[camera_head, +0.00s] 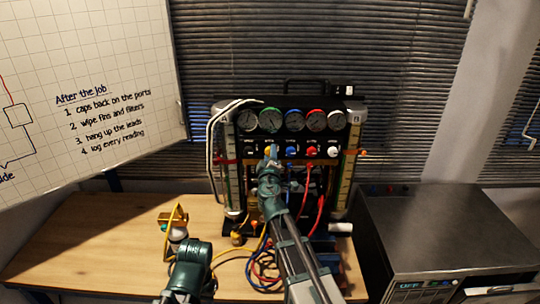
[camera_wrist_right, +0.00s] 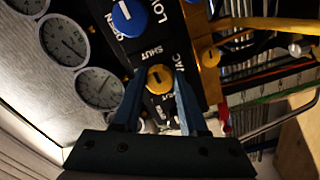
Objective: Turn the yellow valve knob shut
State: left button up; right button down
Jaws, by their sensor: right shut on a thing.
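The yellow valve knob (camera_wrist_right: 160,78) shows in the right wrist view as a round knob with a dark mark, on a black panel with SHUT lettering beside it. The two blue fingers of my right gripper (camera_wrist_right: 158,95) stand on either side of it, closed on it. In the head view my right gripper (camera_head: 271,154) reaches the knob row on the front of the gauge rig (camera_head: 320,103) and mostly hides the yellow knob. A dark green part of my left arm shows low in the head view; its fingers cannot be made out.
A blue knob (camera_wrist_right: 128,18) is close beside the yellow one. A red knob (camera_head: 311,151) and a white knob (camera_head: 333,152) sit further right. Several round gauges line the rig above. Coloured hoses hang below, and cables lie on the wooden bench (camera_head: 95,245). A metal box (camera_head: 440,225) stands right.

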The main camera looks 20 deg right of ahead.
jog(key=shift+s, duration=0.15)
jog(key=shift+c, duration=2.2)
grip_release()
